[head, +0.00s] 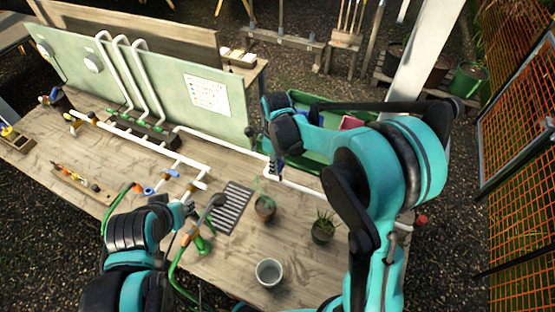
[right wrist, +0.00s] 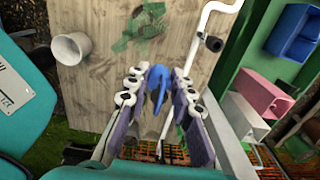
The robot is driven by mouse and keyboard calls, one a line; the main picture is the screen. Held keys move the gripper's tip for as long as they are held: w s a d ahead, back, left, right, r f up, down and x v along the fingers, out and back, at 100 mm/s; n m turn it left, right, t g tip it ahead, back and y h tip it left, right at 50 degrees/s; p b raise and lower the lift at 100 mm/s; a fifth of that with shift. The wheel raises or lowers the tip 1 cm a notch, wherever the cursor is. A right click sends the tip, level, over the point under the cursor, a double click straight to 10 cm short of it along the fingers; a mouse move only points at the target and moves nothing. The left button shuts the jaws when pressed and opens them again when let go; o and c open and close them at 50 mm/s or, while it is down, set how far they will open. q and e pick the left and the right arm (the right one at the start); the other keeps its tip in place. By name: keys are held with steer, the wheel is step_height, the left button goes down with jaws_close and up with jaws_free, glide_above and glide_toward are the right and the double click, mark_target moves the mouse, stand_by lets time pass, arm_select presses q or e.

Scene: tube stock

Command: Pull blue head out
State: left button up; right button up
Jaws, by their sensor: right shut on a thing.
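My right gripper (head: 276,162) is at the far side of the table, beside the corner of the white pipe (head: 305,190). In the right wrist view, the blue head (right wrist: 157,82) sits between the two fingers of this gripper (right wrist: 158,90), which is shut on it. The head is narrow and rounded at the top. The white pipe (right wrist: 196,45) runs close beside it; I cannot tell whether the two still touch. In the head view the blue head is mostly hidden by my gripper. My left gripper (head: 190,210) is low over the table near a green hose; its fingers are unclear.
A grey cup (head: 269,272), two potted plants (head: 264,210) (head: 322,232) and a slotted dark grate (head: 232,207) are on the table. A green crate (head: 300,150) with coloured bins lies behind my right gripper. The table's front right is mostly bare.

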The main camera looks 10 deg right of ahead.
steer(key=shift+s+r, duration=0.1)
steer(key=shift+s, duration=0.05)
